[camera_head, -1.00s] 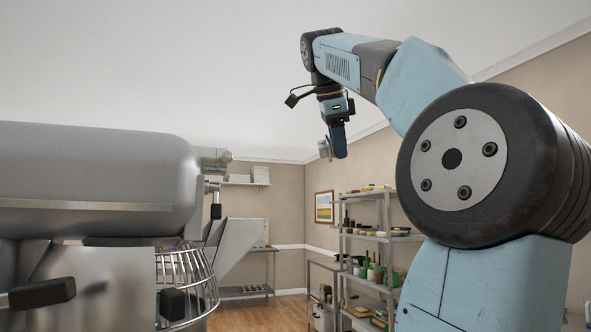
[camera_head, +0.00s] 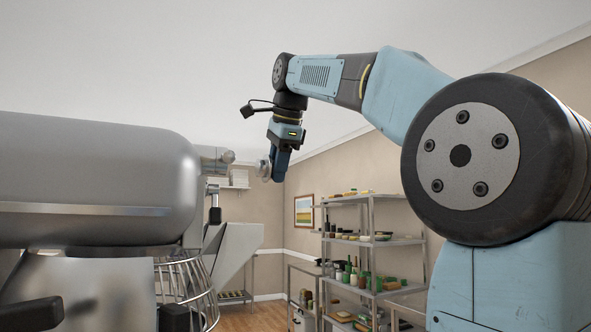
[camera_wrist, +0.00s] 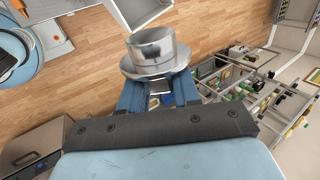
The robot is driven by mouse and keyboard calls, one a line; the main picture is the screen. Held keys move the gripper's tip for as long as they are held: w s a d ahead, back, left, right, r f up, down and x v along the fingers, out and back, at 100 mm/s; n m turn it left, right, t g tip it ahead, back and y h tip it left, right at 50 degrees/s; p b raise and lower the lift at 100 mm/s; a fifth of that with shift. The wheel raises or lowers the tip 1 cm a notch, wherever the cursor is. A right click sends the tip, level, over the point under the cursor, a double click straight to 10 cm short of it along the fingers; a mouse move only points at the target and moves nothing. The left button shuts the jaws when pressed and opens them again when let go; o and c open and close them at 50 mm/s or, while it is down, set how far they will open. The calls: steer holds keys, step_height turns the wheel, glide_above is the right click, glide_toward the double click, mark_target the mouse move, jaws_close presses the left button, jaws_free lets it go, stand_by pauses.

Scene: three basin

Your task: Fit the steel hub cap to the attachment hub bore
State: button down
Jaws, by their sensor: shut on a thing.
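The steel hub cap (camera_wrist: 155,52) is a shiny flanged cylinder held at the fingertips of my gripper (camera_wrist: 158,88) in the wrist view. My gripper is shut on it. In the head view my gripper (camera_head: 276,166) hangs from the arm, with the hub cap (camera_head: 264,170) at its left side. The attachment hub (camera_head: 216,157) is a short metal cylinder on the front end of the large steel mixer (camera_head: 95,180). The hub cap is a short way right of the hub in the picture, apart from it. The bore opening itself cannot be made out.
A wire bowl guard (camera_head: 190,285) sits under the mixer head. A metal shelf rack (camera_head: 372,240) with jars and dishes stands at the right back. A wall shelf (camera_head: 235,187) and a framed picture (camera_head: 304,210) are behind. Air around the gripper looks free.

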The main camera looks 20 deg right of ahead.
steer(key=shift+s+r, duration=0.15)
steer(key=shift+r, duration=0.05)
steer(key=shift+a, duration=2.8)
steer(key=c, duration=1.4)
jaws_free()
jaws_close()
